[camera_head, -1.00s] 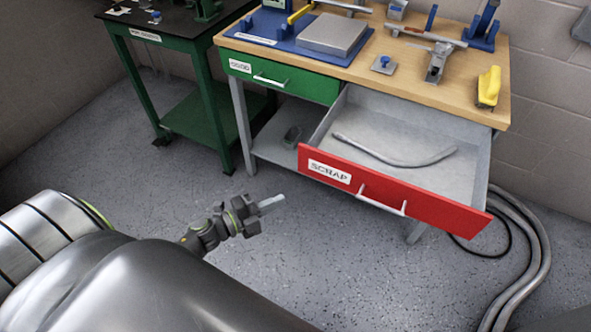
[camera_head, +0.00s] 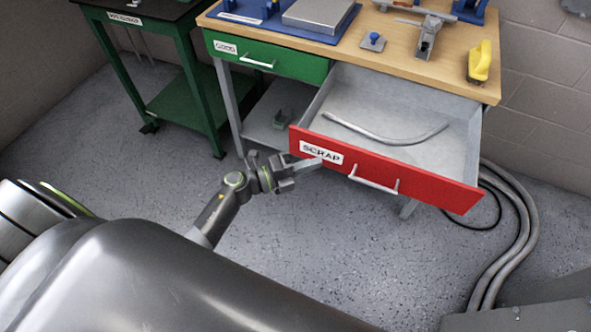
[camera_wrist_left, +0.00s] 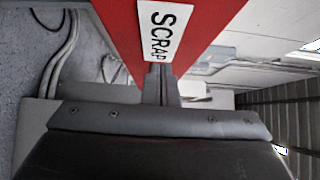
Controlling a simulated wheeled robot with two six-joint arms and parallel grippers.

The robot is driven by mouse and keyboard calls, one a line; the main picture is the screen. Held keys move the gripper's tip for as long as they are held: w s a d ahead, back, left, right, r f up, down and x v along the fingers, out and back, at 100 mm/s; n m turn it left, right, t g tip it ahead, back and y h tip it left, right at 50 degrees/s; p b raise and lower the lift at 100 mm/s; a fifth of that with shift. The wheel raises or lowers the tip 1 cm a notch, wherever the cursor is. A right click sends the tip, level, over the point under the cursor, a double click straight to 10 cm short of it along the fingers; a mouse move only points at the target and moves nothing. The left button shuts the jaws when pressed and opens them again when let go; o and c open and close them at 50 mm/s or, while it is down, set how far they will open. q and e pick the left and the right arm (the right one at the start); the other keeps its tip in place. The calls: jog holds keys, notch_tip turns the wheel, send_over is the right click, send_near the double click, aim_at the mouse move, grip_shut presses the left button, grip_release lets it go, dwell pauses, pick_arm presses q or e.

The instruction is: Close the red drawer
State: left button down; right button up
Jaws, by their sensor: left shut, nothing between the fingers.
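The red drawer (camera_head: 425,182), labelled SCRAP, is pulled well out of the workbench, and a bent grey tube (camera_head: 385,136) lies inside it. Its pale bar handle (camera_head: 373,181) is on the middle of the front. My left gripper (camera_head: 308,166) is shut and empty, with its tips at the left part of the red front, just below the label. In the left wrist view the red front (camera_wrist_left: 205,22) and its label fill the upper middle, and the shut fingers (camera_wrist_left: 159,75) point at the label's lower end. I cannot tell whether they touch. My right gripper is out of view.
A shut green drawer (camera_head: 262,60) is left of the red one. The wooden benchtop (camera_head: 400,62) holds a yellow tool (camera_head: 480,62) and fixtures. A green table (camera_head: 172,100) stands at the left. Thick cables (camera_head: 522,235) lie on the floor at right.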

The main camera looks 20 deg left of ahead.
pick_arm(q)
jog(key=shift+w, duration=0.95)
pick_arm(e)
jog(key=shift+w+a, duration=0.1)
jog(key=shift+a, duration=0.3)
